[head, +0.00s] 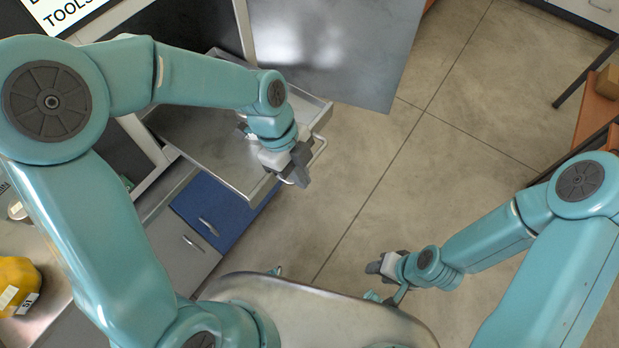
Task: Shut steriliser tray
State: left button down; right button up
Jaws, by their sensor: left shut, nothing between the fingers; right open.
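The steriliser tray (210,137) is a shallow metal tray pulled out of a dark opening at the upper left, with a wire handle (318,148) on its front edge. It looks empty where I can see it. My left arm crosses over it and hides part of it. My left gripper (300,172) is shut and empty at the tray's front edge, close to the handle; I cannot tell whether it touches. My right gripper (376,268) is open and empty above the floor at lower middle, well apart from the tray.
An open grey door (345,50) stands beyond the tray. A blue drawer front (215,212) and a grey cabinet (180,245) are below it. A yellow object (18,283) sits on the left counter. An orange shelf (592,105) is at right. The middle floor is clear.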

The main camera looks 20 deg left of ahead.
aim_at(232, 140)
pick_arm(q)
jog(key=w+a, duration=0.2)
jog(key=a, duration=0.4)
jog(key=w+a, duration=0.2)
jog(key=a, duration=0.5)
jog(key=w+a+p, duration=0.1)
jog(key=w+a, duration=0.2)
jog(key=a, duration=0.3)
jog(key=shift+a, duration=0.3)
jog(key=shift+w+d, duration=0.1)
